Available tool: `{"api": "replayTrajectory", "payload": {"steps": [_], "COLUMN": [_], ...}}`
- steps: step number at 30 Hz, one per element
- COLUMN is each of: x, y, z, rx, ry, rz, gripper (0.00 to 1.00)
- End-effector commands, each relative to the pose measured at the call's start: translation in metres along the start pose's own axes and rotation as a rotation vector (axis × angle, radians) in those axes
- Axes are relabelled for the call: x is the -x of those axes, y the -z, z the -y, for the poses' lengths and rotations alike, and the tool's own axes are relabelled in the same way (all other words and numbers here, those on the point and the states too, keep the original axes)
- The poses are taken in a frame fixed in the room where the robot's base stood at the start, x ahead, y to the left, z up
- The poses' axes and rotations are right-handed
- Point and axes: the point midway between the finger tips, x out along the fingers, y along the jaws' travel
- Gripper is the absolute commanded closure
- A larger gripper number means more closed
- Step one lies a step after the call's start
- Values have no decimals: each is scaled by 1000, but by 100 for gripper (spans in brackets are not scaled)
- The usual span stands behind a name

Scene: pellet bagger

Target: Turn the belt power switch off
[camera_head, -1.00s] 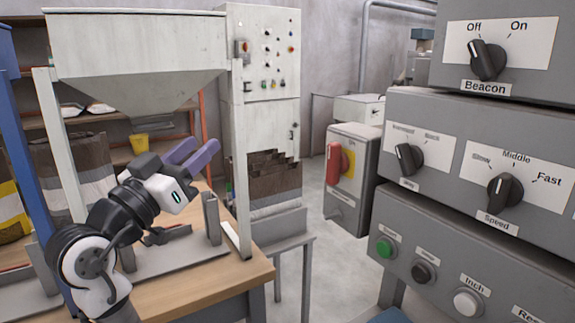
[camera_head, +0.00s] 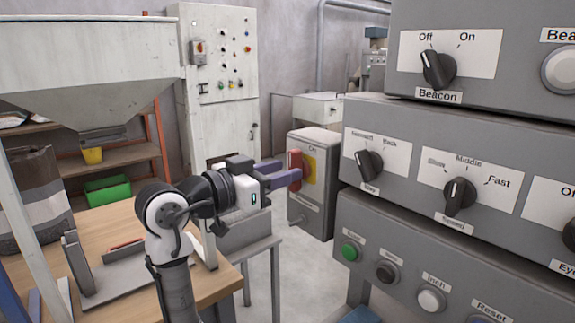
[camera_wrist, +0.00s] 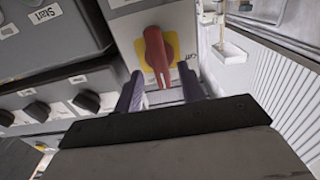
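The belt power switch is a red handle (camera_head: 295,168) on a yellow plate (camera_head: 309,168), on the front of a grey box (camera_head: 318,205). In the head view the handle stands roughly upright, below an "On" label. In the wrist view the fingers (camera_wrist: 160,77) are spread on either side of the handle's near end. I cannot tell whether they touch it.
Grey control boxes with the Beacon knob (camera_head: 438,68), Speed knob (camera_head: 459,196) and green button (camera_head: 351,250) stand close right of the switch box. A wooden table (camera_head: 115,235) and a hopper (camera_head: 85,60) are at left. A tall cabinet (camera_head: 225,110) stands behind.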

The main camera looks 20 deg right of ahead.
Motion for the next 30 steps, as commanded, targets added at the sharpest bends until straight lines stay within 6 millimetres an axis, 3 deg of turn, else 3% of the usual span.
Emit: {"api": "replayTrajectory", "payload": {"steps": [6,15,22,30], "x": [-20,-23,-23,-22], "y": [0,0,0,1], "z": [0,0,0,1], "rx": [0,0,0,27], "ry": [1,1,1,1], "rz": [0,-1,-1,-1], "gripper": [60,60,88,88]}}
